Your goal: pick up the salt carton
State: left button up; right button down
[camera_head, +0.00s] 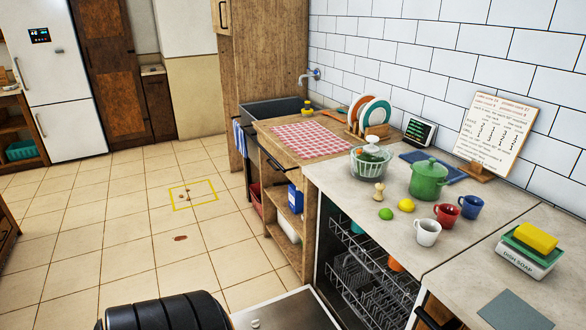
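A small blue box with a white part (295,199) stands on an open wooden shelf below the wooden counter. It looks like the salt carton, but its label is too small to read. Neither of my grippers shows in this view.
The dishwasher (350,270) beside the shelving has its door (285,312) open and low, with racks inside. A white item (288,228) lies on the shelf below the blue box. The stone counter (335,185) holds cups, a green pot and a glass bowl. Tiled floor (110,235) left of the shelving is mostly clear.

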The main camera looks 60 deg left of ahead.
aim_at(295, 197)
jog(key=u, duration=1.65)
